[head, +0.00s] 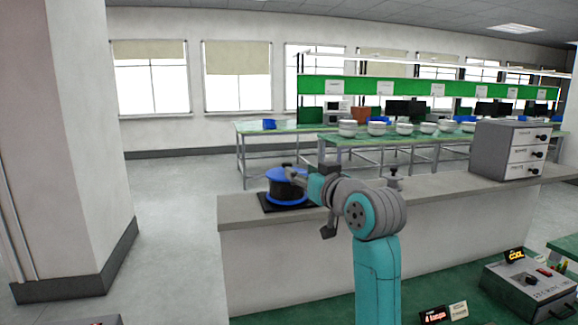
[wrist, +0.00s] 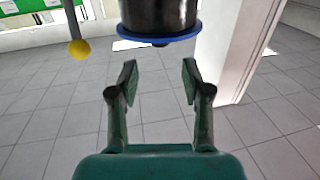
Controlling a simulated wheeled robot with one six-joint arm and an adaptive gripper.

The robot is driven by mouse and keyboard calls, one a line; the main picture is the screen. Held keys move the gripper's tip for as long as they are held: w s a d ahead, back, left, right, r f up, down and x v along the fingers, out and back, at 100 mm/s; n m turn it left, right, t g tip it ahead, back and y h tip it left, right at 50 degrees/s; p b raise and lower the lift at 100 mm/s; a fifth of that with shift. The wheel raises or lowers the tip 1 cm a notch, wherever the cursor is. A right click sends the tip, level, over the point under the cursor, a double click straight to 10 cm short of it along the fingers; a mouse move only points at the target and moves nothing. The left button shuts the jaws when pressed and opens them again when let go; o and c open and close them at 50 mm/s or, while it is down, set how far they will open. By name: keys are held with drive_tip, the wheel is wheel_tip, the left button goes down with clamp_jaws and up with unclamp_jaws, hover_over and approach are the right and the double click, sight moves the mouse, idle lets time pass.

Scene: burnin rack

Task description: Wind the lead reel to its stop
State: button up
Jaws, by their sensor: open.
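The lead reel (head: 283,188), a black drum with blue rims, stands on a dark base plate (head: 270,205) at the left end of the grey counter. In the wrist view a black cylinder with a blue rim (wrist: 160,34), apparently the reel, is cut off at the top edge. A yellow ball (wrist: 79,49) on a grey stalk shows left of it; I cannot tell how it is attached. My gripper (wrist: 159,80) is open, with nothing between its fingers. In the head view my arm reaches over the reel's right side and partly hides it.
A grey drawer unit (head: 495,150) stands on the counter (head: 430,190) at the right. A control box (head: 530,290) sits lower right, with small signs (head: 443,313) beside it. White bowls (head: 376,129) line a bench behind. A pillar (head: 70,150) stands left; floor between is clear.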

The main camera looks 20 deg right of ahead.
sight(289, 165)
drive_tip(key=w, duration=0.3)
drive_tip(key=w+a, duration=0.1)
drive_tip(key=w, duration=0.3)
drive_tip(key=shift+w+a, duration=0.15)
drive_tip(key=shift+a, duration=0.05)
clamp_jaws()
